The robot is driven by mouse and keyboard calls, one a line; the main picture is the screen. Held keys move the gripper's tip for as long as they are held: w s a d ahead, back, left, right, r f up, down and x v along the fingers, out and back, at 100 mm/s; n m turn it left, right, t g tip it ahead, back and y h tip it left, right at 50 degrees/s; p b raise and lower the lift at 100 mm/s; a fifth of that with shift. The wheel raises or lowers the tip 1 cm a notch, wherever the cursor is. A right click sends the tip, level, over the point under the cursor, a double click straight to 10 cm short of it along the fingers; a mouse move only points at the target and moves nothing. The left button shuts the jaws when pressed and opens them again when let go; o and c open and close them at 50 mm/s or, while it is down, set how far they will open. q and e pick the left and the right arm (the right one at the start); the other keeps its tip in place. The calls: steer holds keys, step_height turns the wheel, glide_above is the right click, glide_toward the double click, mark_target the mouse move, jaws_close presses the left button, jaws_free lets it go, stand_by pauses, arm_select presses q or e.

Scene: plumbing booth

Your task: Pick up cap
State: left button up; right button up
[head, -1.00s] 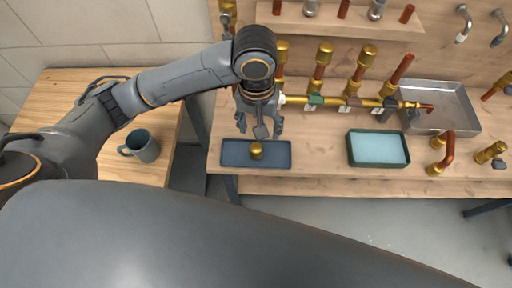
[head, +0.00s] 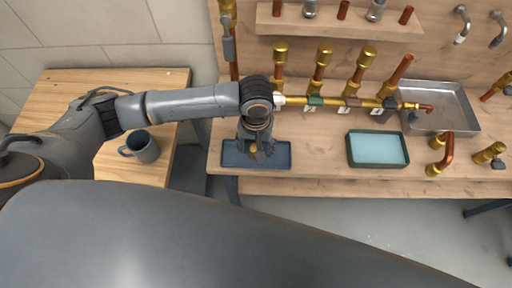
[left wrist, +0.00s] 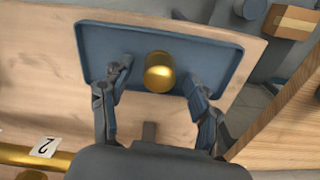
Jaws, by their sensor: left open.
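The brass cap (left wrist: 159,72) stands on the dark blue tray (left wrist: 105,38) in the left wrist view. In the head view the cap is mostly hidden behind my gripper, with a bit of brass showing between the fingers. My left gripper (head: 257,152) is above the tray (head: 282,163), which lies at the front left of the workbench. In the left wrist view my left gripper (left wrist: 160,85) is open, with one finger on each side of the cap and a gap on both sides. My right gripper is not in view.
A brass manifold (head: 335,101) with upright capped pipes runs behind the tray. A green-rimmed tray (head: 350,150) and a metal tray (head: 468,117) are to the right. A mug (head: 143,147) stands on the side table (head: 150,174) at left. Bench is bare between the two front trays.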

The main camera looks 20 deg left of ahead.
arm_select(q)
steer(key=shift+f, duration=0.8)
steer(key=c, duration=1.2)
steer(key=shift+r, duration=0.45)
step_height(320, 180, up, 2)
steer(key=shift+r+b, duration=0.15)
steer(key=shift+b, duration=0.2)
steer(key=s+d+r+p, duration=0.2)
steer(key=d+r, duration=0.2)
steer(key=s+d+r+p, duration=0.2)
steer(key=d+r, duration=0.2)
steer(key=r, duration=0.1)
steer(key=s+d+r+p, duration=0.2)
steer(key=d+r, duration=0.2)
steer(key=r, duration=0.1)
steer(key=shift+d+r+p, duration=0.2)
steer(key=shift+d+p, duration=0.15)
steer(key=shift+p, duration=0.05)
